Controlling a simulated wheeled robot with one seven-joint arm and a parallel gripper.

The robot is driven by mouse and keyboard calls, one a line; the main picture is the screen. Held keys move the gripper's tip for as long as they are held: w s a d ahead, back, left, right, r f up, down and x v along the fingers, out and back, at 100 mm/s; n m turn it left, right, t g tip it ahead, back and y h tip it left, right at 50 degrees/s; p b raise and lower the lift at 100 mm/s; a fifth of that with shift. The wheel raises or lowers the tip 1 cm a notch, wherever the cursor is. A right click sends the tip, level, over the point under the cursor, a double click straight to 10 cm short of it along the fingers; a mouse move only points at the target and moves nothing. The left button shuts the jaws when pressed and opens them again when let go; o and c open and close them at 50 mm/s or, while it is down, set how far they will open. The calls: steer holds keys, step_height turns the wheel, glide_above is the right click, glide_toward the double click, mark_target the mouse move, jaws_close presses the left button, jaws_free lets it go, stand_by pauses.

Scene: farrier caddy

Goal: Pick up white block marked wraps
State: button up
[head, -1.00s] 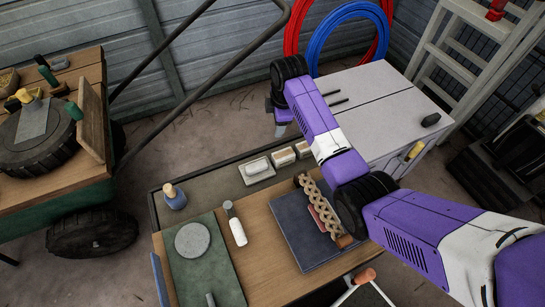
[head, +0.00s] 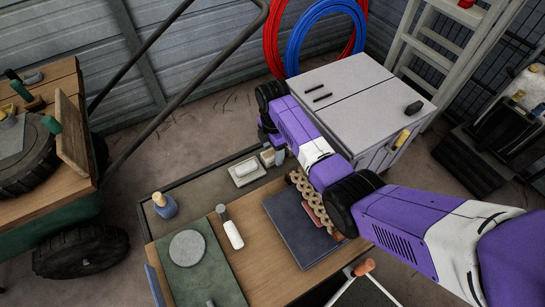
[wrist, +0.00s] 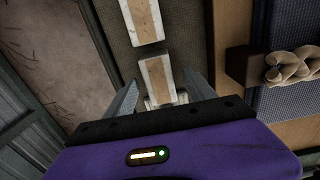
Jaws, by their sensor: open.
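Two small blocks with white sides and tan tops stand in a row on the dark tray mat. In the wrist view, one block (wrist: 157,78) lies between the fingers of my open gripper (wrist: 160,84), and the other block (wrist: 143,20) is farther up. No lettering is readable, so I cannot tell which is marked wraps. Whether the fingers touch the nearer block is unclear.
A blue bottle (head: 164,206), a white tube (head: 232,232), a dark blue mat (head: 302,228) and a braided rope (head: 305,190) are nearby. A grey cabinet (head: 350,85) stands behind.

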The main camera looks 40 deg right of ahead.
mark_target(272, 152)
steer(key=shift+f, duration=0.75)
steer(key=shift+c, duration=0.4)
jaws_close()
steer(key=shift+r, duration=0.1)
step_height(272, 152, up, 20)
steer(key=p, duration=0.5)
